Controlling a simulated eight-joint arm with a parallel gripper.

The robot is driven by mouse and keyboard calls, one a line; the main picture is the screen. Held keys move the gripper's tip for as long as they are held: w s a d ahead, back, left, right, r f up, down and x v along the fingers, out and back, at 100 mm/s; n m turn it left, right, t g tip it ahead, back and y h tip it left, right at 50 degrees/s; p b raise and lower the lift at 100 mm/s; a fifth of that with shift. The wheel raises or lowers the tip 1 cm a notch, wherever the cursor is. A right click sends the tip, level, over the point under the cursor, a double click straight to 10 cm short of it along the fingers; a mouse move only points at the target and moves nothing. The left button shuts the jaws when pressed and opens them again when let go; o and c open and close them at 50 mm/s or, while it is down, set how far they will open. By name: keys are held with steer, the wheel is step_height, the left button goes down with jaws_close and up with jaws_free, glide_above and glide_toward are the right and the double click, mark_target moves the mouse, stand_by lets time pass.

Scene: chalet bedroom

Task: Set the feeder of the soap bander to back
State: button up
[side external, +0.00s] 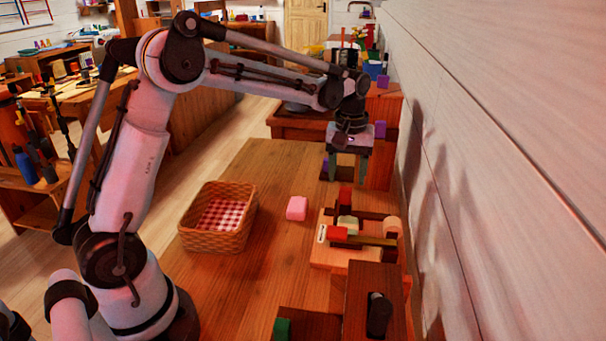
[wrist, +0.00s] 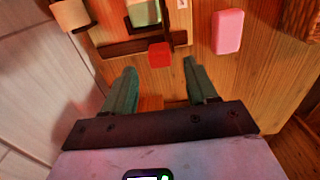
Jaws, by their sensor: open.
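The soap bander (side external: 345,256) is a wooden device on the table near the wall, with dark bars, a pale green block (side external: 348,222) and a beige roll (side external: 392,226). It carries an upright red block (side external: 345,198) at its far side and another red block (side external: 337,233) at its near left. I cannot tell which part is the feeder. My gripper (side external: 347,179) is open and empty, pointing down above and beyond the bander's far side. In the wrist view, a red block (wrist: 159,54) by a dark bar (wrist: 130,45) lies just ahead of the fingertips.
A pink block (side external: 297,208) lies on the table left of the bander. A wicker basket (side external: 190,235) with checked lining stands farther left. A dark wooden box (side external: 360,310) is at the near right. The white wall (side external: 460,150) runs close along the right.

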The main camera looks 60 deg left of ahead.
mark_target(346, 189)
steer(key=shift+f, duration=2.55)
steer(key=shift+c, duration=0.3)
jaws_close()
